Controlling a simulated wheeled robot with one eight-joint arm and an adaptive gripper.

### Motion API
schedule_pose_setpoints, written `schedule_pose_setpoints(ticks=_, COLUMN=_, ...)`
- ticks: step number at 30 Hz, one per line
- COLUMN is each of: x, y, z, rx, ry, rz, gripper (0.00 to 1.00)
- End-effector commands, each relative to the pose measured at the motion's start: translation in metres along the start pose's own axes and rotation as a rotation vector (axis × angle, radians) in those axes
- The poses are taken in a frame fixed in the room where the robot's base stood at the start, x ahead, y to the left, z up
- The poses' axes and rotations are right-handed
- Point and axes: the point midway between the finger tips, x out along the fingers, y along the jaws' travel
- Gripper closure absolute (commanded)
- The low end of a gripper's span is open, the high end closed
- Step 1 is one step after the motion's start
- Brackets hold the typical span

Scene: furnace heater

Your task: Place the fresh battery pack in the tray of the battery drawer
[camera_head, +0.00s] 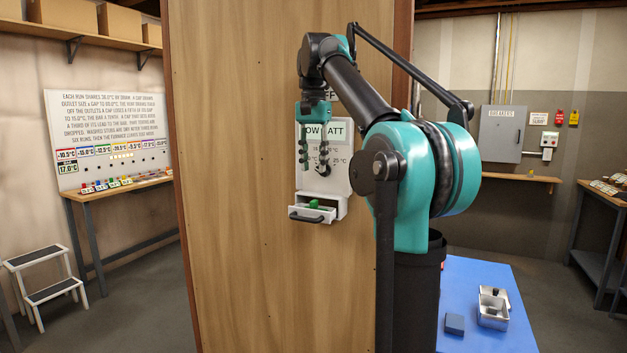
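The battery drawer (296,214) sticks out, open, at the bottom of a white thermostat-like unit (341,184) on the wooden wall. A small green block (314,204), perhaps the fresh battery pack, shows inside the drawer's tray. Whether it is seated flat cannot be told. My gripper (314,168) points down in front of the unit, above the drawer. Its two dark fingers are apart, with nothing seen between them and a gap above the green block. The gripper hides part of the unit's lettering and dial.
A blue-topped surface (475,272) at the lower right holds a metal tray (493,310) with small items and a dark grey block (455,323). A bench (125,185) and step stool (47,288) stand at left. Wooden wall lies close behind my gripper.

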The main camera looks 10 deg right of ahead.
Motion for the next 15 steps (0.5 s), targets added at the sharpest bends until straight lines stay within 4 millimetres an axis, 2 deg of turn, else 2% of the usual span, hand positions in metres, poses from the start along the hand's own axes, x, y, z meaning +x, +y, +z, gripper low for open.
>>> schedule_pose_setpoints(ticks=6, x=-0.019, y=0.000, z=0.000, rx=0.000, ry=0.000, rz=0.000, gripper=0.68)
schedule_pose_setpoints(ticks=15, x=-0.022, y=0.000, z=0.000, rx=0.000, ry=0.000, rz=0.000, gripper=0.68)
